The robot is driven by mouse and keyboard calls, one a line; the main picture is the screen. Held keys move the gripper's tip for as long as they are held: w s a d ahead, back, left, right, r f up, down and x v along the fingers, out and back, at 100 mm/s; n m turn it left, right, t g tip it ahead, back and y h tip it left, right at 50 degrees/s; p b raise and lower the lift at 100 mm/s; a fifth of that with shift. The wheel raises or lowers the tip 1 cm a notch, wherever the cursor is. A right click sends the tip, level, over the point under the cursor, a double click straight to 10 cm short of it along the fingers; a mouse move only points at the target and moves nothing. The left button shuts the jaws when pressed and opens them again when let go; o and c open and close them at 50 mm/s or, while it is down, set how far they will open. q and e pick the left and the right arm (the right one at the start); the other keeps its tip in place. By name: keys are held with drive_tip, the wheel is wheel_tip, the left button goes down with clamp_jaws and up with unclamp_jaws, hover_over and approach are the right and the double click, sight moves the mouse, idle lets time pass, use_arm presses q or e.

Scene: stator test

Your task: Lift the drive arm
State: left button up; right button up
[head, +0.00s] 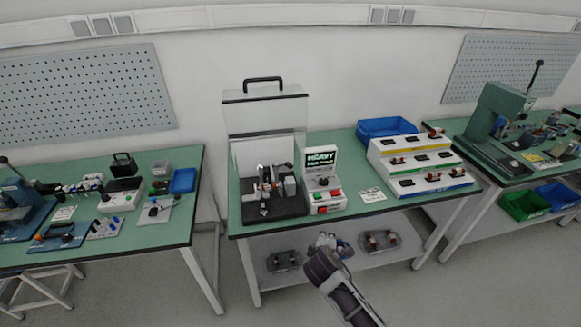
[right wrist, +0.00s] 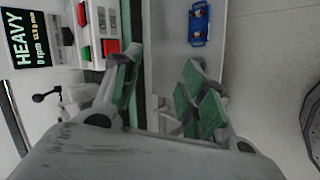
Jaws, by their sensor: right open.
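The test rig stands on the middle bench inside a clear guard with a raised handle-topped cover (head: 265,112). A small lever with a black knob (head: 288,166) is at the rig's upper right; I take it as the drive arm. In the right wrist view a black-knobbed lever (right wrist: 40,97) shows at the left, beyond the fingers. My right gripper (head: 328,240) is in front of the bench's front edge, apart from the rig. In the right wrist view its green-padded fingers (right wrist: 162,88) are spread, with nothing between them. My left gripper is not in view.
A control box (head: 323,182) with a "HEAVY" display stands right of the rig. A stepped white rack (head: 420,165) and a blue bin (head: 385,128) are further right. A lower shelf (head: 300,272) holds several small parts. Other benches stand left and right.

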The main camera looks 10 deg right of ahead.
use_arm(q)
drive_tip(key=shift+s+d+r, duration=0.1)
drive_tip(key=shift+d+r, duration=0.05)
use_arm(e)
drive_tip(key=w+a+r+n+t, duration=0.4)
drive_tip(key=w+r+n, duration=0.1)
drive_tip(key=w+n, duration=0.3)
drive_tip(key=w+a+r+n+t, duration=0.4)
drive_tip(key=w+n, duration=0.4)
drive_tip(key=n, duration=0.2)
drive_tip(key=shift+w+a+r+n+t+y, duration=0.15)
drive_tip(key=shift+a+r+n+t+y, duration=0.3)
drive_tip(key=shift+r, duration=0.3)
